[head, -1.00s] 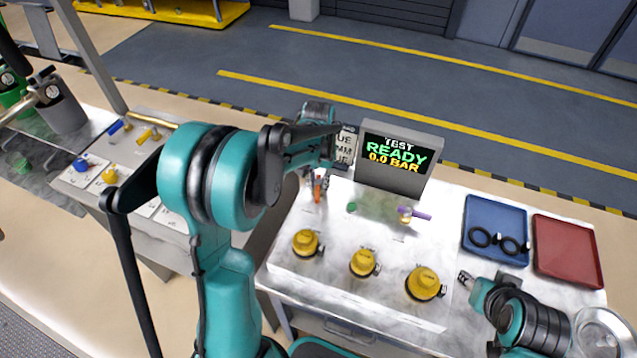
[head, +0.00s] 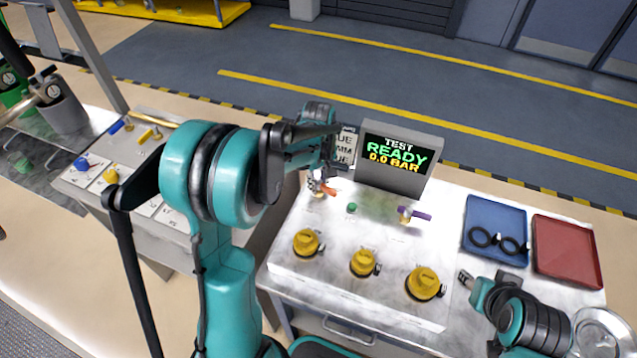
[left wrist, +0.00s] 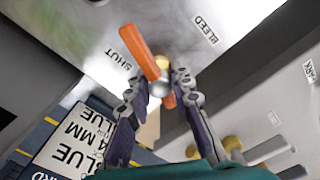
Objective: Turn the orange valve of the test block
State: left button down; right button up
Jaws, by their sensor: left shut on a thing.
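The orange valve (head: 329,191) is at the back left of the white test block (head: 330,268), in front of the display. In the head view its handle points to the right. My left gripper (head: 316,184) is at the valve from above, shut on it. In the left wrist view the orange handle (left wrist: 142,50) runs diagonally between the two fingers (left wrist: 158,88), near the printed words SHUT and BLEED. My arm and fingers hide part of the valve. My right gripper (head: 466,281) hangs by the block's right edge, away from the valve; its finger opening is unclear.
The display (head: 400,155) reads TEST READY 0.0 BAR. A purple-handled valve (head: 415,214), a green button (head: 351,208) and three yellow caps (head: 307,243) are on the block. A blue tray (head: 496,215) holding black rings and a red tray (head: 567,252) lie to the right.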

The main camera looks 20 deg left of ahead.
aim_at(318, 181)
pick_arm(q)
jog(key=shift+n, duration=1.7)
jog(key=c, duration=1.3)
grip_release()
jog(key=shift+c, duration=0.2)
notch_tip(318, 181, up, 12)
